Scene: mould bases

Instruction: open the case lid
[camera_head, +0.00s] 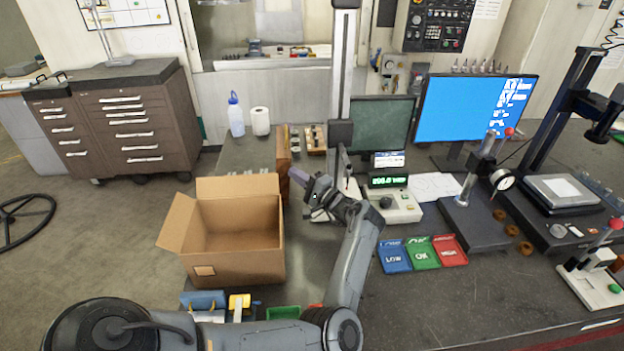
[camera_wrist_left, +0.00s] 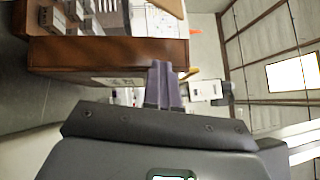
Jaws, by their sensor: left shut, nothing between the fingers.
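The brown wooden case (camera_head: 315,140) stands on the bench behind my left gripper, with small grey blocks in it. A brown wooden panel (camera_head: 283,155), which looks like its lid, stands upright at the left; its exact angle is unclear. In the left wrist view a brown wooden side (camera_wrist_left: 105,53) fills the upper left, with grey blocks (camera_wrist_left: 68,15) and a white sheet beyond it. My left gripper (camera_head: 298,176) is shut and empty, its fingertips close to the panel's near end. In the wrist view its fingers (camera_wrist_left: 162,80) overlap the wood; contact is unclear. My right gripper is out of view.
An open cardboard box (camera_head: 235,235) stands left of my left arm. A grey post and a device with a green display (camera_head: 388,181) stand just right of the gripper. Blue, green and red trays (camera_head: 422,253) lie farther right. A bottle and paper roll stand behind.

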